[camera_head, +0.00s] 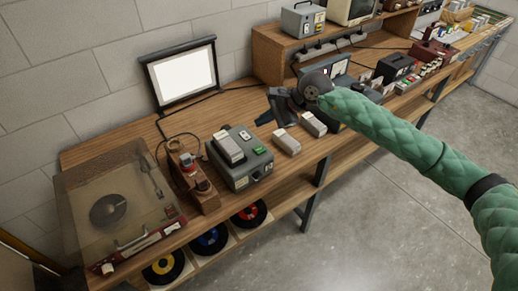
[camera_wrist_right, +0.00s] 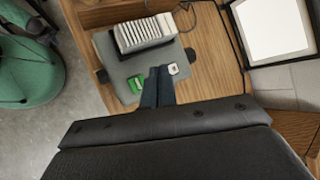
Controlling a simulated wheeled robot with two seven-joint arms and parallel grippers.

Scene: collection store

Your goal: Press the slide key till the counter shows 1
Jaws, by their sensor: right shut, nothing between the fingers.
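The grey-green slide projector box (camera_head: 238,172) stands on the wooden bench, with a block of pale slides (camera_head: 229,148) on top. A green key (camera_head: 260,150) and a small white key (camera_head: 245,134) sit on its top face. In the right wrist view the box (camera_wrist_right: 112,72) shows the green key (camera_wrist_right: 136,84) and the white key (camera_wrist_right: 173,69). My right gripper (camera_head: 264,118) is shut and empty, above the bench to the right of the box. In the wrist view its fingertips (camera_wrist_right: 159,72) appear between the two keys. No counter reading is legible. My left gripper is out of view.
A lit screen (camera_head: 182,75) stands behind the box. A record player (camera_head: 115,208) and a wooden block with knobs (camera_head: 193,180) are to the left. Two pale slide boxes (camera_head: 287,142) (camera_head: 313,124) lie to the right. A wooden shelf (camera_head: 270,55) stands at the back.

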